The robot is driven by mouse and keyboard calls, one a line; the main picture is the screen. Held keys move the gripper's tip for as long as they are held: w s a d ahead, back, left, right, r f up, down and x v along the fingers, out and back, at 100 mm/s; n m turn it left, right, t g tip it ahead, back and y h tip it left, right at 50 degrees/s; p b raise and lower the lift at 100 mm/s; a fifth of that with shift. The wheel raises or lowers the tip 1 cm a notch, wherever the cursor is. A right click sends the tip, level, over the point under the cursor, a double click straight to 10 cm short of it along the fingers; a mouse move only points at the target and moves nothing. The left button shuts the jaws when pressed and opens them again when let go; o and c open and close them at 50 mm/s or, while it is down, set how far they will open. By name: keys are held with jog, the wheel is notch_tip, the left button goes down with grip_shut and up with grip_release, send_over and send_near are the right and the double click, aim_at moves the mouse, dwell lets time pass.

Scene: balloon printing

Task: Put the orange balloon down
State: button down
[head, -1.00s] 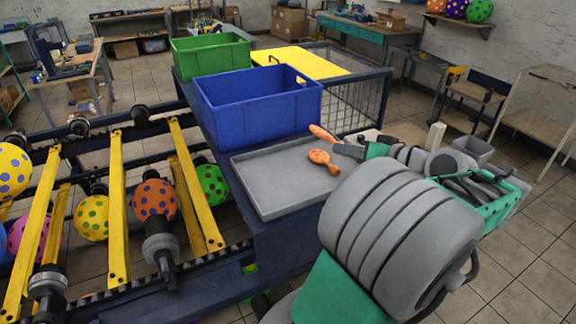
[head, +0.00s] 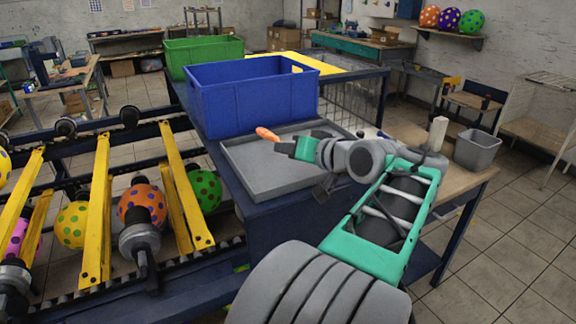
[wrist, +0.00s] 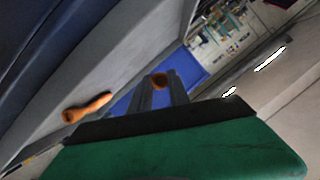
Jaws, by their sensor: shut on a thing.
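My gripper (head: 281,146) is shut on a limp orange balloon (head: 267,134), which pokes out past the fingertips over the grey tray (head: 243,174). In the wrist view a round orange end of it (wrist: 160,80) shows between the dark fingers. I cannot tell whether it touches the tray. A second limp orange balloon (wrist: 88,107) lies on the grey surface left of the fingers in the wrist view. In the head view this second one is not visible, probably behind my arm.
A blue crate (head: 255,100) stands just behind the tray, with a green crate (head: 200,52) beyond. Inflated spotted balloons, one orange (head: 142,203), sit among yellow bars (head: 98,210) at left. A grey bin (head: 477,150) stands at right. The tray's left part is clear.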

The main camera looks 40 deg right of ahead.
aim_at(287, 176)
jog(key=f, duration=0.3)
jog(key=shift+w+a, duration=0.2)
jog(key=shift+d+f, duration=0.1)
jog(key=shift+f, duration=0.5)
jog(key=c, duration=1.2)
grip_release()
jog(key=shift+r, duration=0.1)
jog(key=shift+c, duration=0.2)
jog(key=shift+r, duration=0.15)
jog(key=p+v, duration=0.8)
jog(key=v, duration=0.4)
jog(key=shift+p, duration=0.3)
jog(key=shift+s, duration=0.1)
